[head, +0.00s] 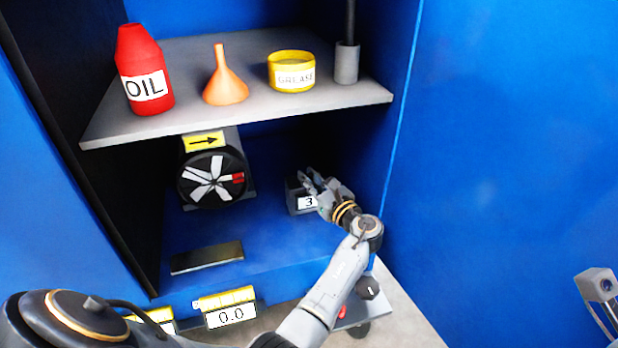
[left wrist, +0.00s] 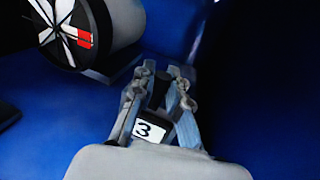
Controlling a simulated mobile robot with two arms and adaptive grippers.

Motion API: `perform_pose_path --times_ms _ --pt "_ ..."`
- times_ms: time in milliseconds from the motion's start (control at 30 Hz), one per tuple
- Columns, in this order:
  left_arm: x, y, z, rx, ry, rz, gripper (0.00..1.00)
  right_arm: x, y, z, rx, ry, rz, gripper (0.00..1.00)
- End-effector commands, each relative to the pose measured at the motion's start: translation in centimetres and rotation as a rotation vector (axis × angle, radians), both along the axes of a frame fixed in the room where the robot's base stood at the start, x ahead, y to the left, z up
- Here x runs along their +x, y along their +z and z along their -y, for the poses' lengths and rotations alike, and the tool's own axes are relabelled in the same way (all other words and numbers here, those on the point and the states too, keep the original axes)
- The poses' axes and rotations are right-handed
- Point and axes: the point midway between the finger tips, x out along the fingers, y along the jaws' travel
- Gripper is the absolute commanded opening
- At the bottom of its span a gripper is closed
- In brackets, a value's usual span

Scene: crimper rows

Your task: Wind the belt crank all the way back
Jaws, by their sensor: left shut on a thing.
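A small dark box labelled 3 (head: 308,203) sits on the blue cabinet floor, right of the fan wheel. My left gripper (head: 318,188) reaches over it from the lower right. In the left wrist view the gripper (left wrist: 160,88) is shut on a dark upright grip (left wrist: 157,94) that stands just beyond the label 3 (left wrist: 151,131). The fingers hide much of this grip, and I cannot tell its crank angle. A grey part at the right edge (head: 600,288) seems to belong to my right gripper; its fingers are not clear.
The black wheel (head: 211,178) with white spokes and one red mark stands left, under a yellow arrow plate (head: 204,141). A grey shelf (head: 200,126) overhead holds an oil bottle (head: 143,70), funnel and grease tub. A 0.0 display (head: 231,315) is on the front edge.

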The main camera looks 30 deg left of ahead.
Motion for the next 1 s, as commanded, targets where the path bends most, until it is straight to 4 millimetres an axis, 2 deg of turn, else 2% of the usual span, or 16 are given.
perform_pose_path --times_ms 67,100,200,567,667,1000 --pt "0.0 -0.2 0.1 -0.001 -0.001 -0.003 0.00 0.0 0.0 0.0 0.000 0.000 -0.001 0.40" --pt "0.0 -0.2 0.1 -0.001 -0.002 -0.003 0.21 0.0 0.0 0.0 0.000 0.000 -0.001 0.40" --pt "0.0 -0.1 0.0 -0.001 -0.002 -0.003 0.38 0.1 0.0 0.0 0.000 0.000 -0.001 0.40" --pt "0.0 0.5 0.0 0.000 -0.002 0.001 0.38 0.1 0.2 0.0 0.000 -0.002 0.005 0.40" --pt "0.0 1.8 0.0 -0.001 -0.002 0.004 0.38 0.1 0.2 0.0 0.000 -0.002 0.005 0.40" --pt "0.0 8.1 0.0 -0.002 -0.002 0.004 0.38 0.0 0.2 0.0 -0.002 -0.001 0.005 0.40"
